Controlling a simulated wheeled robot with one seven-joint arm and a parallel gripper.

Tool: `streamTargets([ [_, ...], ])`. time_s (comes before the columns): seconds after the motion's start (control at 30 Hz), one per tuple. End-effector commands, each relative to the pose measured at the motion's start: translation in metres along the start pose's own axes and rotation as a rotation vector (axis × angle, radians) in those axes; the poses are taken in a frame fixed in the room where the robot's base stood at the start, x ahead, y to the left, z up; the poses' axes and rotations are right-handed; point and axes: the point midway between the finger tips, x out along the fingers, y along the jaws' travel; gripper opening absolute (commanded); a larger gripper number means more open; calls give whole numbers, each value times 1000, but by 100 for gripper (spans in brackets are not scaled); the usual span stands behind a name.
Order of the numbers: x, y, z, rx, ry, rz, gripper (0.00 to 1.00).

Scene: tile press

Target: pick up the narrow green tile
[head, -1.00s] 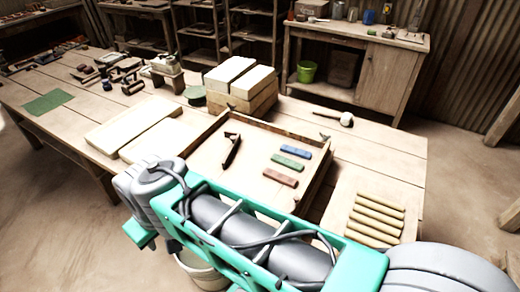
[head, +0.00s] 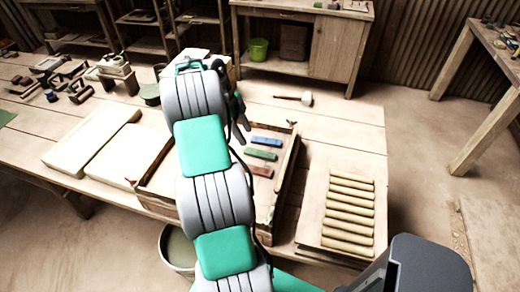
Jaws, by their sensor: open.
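The narrow green tile (head: 260,154) lies flat in the shallow wooden tray (head: 290,165). It is between a blue tile (head: 266,141) behind it and a reddish-brown tile (head: 259,170) in front. My gripper (head: 241,122) is the dark shape at the end of my arm, above the back part of the tray, behind and left of the green tile. It is open, apart from the tiles and looks empty; its fingers are small and dark here. My arm hides much of the left part of the tray.
Cream slabs (head: 85,140) lie left of the tray. A board with several tan rods (head: 348,210) is to the right. A pale-headed mallet (head: 306,98) lies behind the tray. A bucket (head: 178,250) stands on the floor in front. The table's back right is mostly clear.

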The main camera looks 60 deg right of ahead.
Motion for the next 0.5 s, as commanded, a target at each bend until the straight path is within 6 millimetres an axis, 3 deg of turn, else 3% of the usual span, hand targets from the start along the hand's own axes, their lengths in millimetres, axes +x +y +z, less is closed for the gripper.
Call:
streamTargets([
  [0.13,24,-8,-16,126,16,34,55],
  [0.5,81,-7,-15,124,16,33,55],
])
